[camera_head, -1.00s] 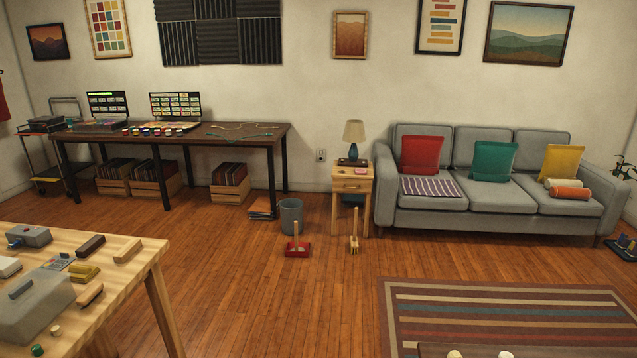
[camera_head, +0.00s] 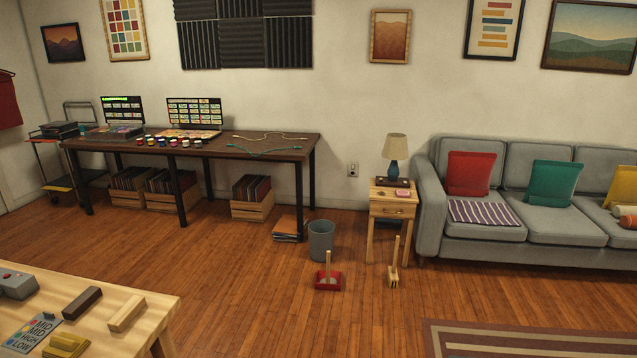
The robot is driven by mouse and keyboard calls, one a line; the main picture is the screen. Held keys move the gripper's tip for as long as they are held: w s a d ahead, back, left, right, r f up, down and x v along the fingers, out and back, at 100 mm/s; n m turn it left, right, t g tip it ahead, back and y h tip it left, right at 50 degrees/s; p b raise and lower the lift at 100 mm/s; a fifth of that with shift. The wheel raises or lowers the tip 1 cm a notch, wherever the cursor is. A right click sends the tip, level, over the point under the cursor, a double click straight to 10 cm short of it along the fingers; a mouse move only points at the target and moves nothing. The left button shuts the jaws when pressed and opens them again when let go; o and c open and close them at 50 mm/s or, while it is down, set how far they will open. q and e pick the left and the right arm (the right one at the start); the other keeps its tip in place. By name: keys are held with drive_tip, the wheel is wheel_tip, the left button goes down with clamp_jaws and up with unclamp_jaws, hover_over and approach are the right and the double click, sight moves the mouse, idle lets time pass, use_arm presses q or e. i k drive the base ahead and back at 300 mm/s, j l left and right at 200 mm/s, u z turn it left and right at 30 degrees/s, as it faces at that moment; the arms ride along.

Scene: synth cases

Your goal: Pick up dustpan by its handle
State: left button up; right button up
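A red dustpan (camera_head: 328,281) sits on the wooden floor in front of a grey bin, right of the picture's centre. Its light wooden handle (camera_head: 328,262) stands upright. A small brush (camera_head: 394,276) with a tall wooden handle stands on the floor to the right of it, apart from it. Neither of my grippers shows in the head view.
The grey bin (camera_head: 321,240) stands just behind the dustpan. A nightstand (camera_head: 392,212) with a lamp and a grey sofa (camera_head: 482,238) are behind to the right. A wooden table (camera_head: 155,306) fills the lower left. A striped rug (camera_head: 500,340) lies lower right. Floor before the dustpan is clear.

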sight(329, 262)
drive_tip(key=i+j+z, duration=0.1)
drive_tip(key=i+z, duration=0.3)
drive_tip(key=i, duration=1.35)
